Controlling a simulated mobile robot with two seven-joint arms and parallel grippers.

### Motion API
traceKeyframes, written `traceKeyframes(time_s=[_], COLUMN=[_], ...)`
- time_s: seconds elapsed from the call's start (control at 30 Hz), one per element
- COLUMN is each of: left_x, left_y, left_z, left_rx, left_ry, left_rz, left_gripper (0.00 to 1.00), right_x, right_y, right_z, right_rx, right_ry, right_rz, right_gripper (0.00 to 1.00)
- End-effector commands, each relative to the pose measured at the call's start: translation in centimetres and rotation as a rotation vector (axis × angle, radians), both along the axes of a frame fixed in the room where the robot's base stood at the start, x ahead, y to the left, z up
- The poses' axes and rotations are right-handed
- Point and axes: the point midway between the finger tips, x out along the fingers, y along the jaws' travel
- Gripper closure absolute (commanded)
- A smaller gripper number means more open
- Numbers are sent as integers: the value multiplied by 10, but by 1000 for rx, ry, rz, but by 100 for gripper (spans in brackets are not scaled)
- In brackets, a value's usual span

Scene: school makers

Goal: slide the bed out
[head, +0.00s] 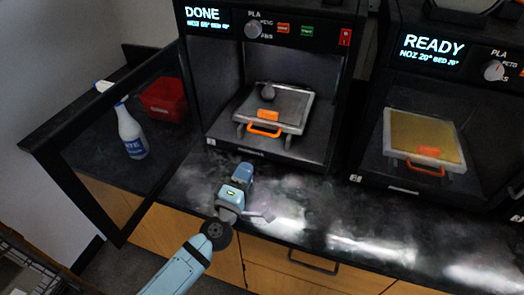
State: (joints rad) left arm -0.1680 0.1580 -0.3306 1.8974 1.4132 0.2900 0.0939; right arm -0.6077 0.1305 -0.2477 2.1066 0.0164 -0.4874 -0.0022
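The left printer (268,15) shows DONE, and its front is open. Its bed (295,107) lies inside the chamber, with an orange handle (264,129) at its front edge. A small dark grey rounded piece (269,91) and an orange part (267,116) show on the bed. My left gripper (246,172) is over the dark counter in front of this printer, below and apart from the handle. Its fingers are too small and turned away to tell whether they are open. No object shows in it. My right gripper is not in view.
The dark-framed door (107,140) stands swung open at the left. A white bottle (130,132) and red bin (164,98) stand behind it. The right printer (432,48) shows READY and has a gold-topped bed (424,137). The counter (330,215) in front is clear.

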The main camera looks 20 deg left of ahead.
Motion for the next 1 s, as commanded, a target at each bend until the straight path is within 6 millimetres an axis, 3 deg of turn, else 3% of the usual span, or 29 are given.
traceKeyframes(time_s=[0.07,0.27,0.7,1.0], left_x=[7,23,109,144], left_y=[3,5,2,0], left_z=[-7,-2,13,19], left_rx=[-64,-113,-109,-110], left_ry=[2,5,5,7], left_rz=[14,26,25,25], left_gripper=[66,66,66,66], right_x=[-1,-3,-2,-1], right_y=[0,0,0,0], right_z=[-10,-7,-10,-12], right_rx=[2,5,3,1], right_ry=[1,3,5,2], right_rz=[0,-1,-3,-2], right_gripper=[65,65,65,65])
